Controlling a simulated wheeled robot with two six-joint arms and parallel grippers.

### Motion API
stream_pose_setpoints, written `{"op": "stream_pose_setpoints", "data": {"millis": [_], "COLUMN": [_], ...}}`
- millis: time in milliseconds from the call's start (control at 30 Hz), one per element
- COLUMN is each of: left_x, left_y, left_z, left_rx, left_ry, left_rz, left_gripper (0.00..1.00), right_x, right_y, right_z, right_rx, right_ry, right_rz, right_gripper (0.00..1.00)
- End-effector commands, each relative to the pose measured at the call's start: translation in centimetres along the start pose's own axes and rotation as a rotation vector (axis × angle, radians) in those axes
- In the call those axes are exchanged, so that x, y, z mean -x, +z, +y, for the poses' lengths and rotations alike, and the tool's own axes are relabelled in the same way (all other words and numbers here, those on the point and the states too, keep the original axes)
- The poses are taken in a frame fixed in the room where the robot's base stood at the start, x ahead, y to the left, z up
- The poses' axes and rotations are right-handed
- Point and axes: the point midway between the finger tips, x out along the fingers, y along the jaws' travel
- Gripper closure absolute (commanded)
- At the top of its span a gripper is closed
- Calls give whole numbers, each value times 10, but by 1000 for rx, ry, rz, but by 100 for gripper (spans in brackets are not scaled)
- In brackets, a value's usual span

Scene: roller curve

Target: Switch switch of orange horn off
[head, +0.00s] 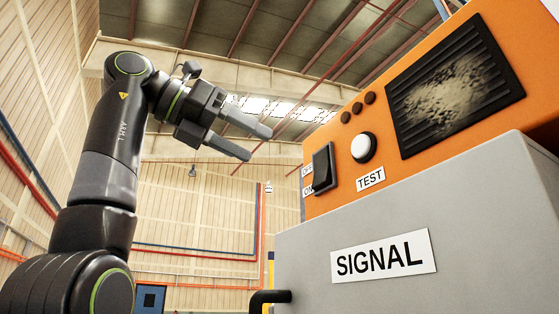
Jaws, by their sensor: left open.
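The orange horn (430,90) fills the upper right of the head view, on top of a grey cabinet. Its black rocker switch (323,168) is at the left end of the orange front, beside partly covered OFF and ON labels. I cannot tell for sure which way the rocker is tilted. My left gripper (260,143) is open and empty, its two fingers pointing right toward the orange front. In the picture it is up and to the left of the switch, apart from it. My right gripper is not in view.
A white round button (364,147) sits right of the switch, above a TEST label (371,179). A dark grille (455,85) is farther right. The grey cabinet (420,205) carries a SIGNAL label (383,256). A black pipe (270,297) juts out low on its left. Open air surrounds my gripper.

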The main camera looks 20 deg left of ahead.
Motion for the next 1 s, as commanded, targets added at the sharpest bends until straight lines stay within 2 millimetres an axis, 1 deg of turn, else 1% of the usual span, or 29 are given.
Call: {"op": "stream_pose_setpoints", "data": {"millis": [33, 100, 200, 333, 467, 1000], "left_x": [12, 25, 39, 49, 53, 52], "left_y": [1, 1, 1, 1, 0, 0], "left_z": [0, 0, 0, 0, 0, 0], "left_rx": [1, 1, 1, 1, 0, 0], "left_ry": [0, 0, 0, 0, 0, 0], "left_rz": [-2, -2, -1, 0, 0, 0], "left_gripper": [38, 38, 38, 38, 38, 38], "right_x": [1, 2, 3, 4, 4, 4], "right_y": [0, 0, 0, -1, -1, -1], "right_z": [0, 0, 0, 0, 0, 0], "right_rx": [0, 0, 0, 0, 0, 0], "right_ry": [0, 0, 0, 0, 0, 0], "right_rz": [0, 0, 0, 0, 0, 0], "right_gripper": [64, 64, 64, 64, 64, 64]}}
